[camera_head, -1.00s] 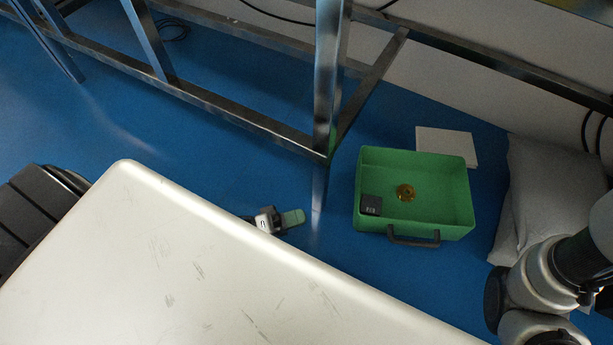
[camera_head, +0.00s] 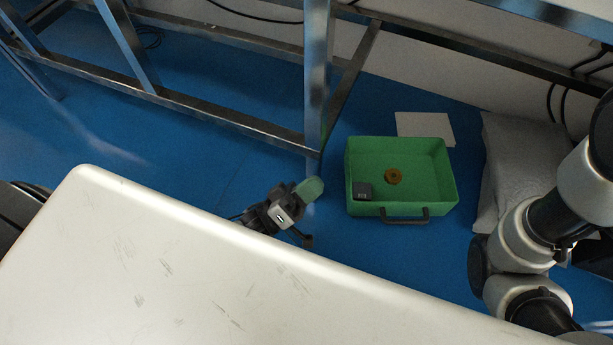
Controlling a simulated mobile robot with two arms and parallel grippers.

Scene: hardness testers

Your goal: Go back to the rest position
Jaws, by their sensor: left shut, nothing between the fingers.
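My left gripper (camera_head: 308,191) shows in the middle of the head view, just beyond the pale edge in the foreground. It is dark with a green tip, and its fingers are shut with nothing held. The arm behind it is hidden by that edge. It is to the left of the green box and apart from it. My right arm shows at the right side as pale and dark links. Its gripper is not in view.
An open green box (camera_head: 436,194) with a dark handle stands on the blue floor. It holds a brass-coloured round piece (camera_head: 393,176) and a small dark block (camera_head: 362,191). A white slab (camera_head: 425,127), a grey bag (camera_head: 515,160) and a metal frame (camera_head: 317,80) are nearby.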

